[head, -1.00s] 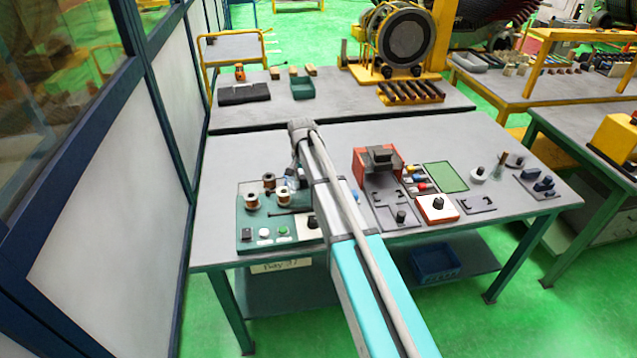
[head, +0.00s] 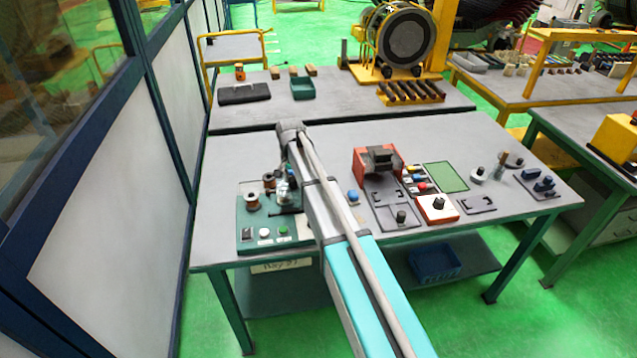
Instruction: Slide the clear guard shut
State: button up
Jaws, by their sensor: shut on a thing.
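The green winding station (head: 246,222) stands at the left front of the table, with copper wire spools (head: 252,203) and a row of buttons along its front. My gripper (head: 286,192) hangs from the arm's end over the station's right part, beside the spools. It is small and partly hidden by my arm. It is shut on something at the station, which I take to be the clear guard. The guard's panel is too transparent and small to make out, so how far it is closed cannot be told.
A red fixture (head: 372,162), a blue knob (head: 352,196), grey plates and a green pad (head: 446,177) lie right of my arm. The table's back left is clear.

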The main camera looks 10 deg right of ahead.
aim_at(288, 188)
jog(key=shift+a, duration=1.05)
jog(key=o, duration=0.8)
jog(key=shift+r, duration=0.1)
jog(key=shift+r+p, duration=2.95)
jog(key=shift+p, duration=0.1)
jog(key=shift+s+d+f, duration=0.1)
jog(key=shift+s, duration=0.15)
jog(key=s+d+n, duration=0.2)
jog(key=s+d, duration=0.1)
jog(key=s, duration=0.6)
jog(key=s+d+f+n+b, duration=0.1)
jog(key=s+d, duration=0.3)
jog(key=s, duration=0.6)
jog(key=s+d+n+b, duration=0.1)
jog(key=s+d+n, duration=0.2)
jog(key=s, duration=0.6)
jog(key=shift+s+d+f, duration=0.35)
jog(key=shift+d, duration=0.05)
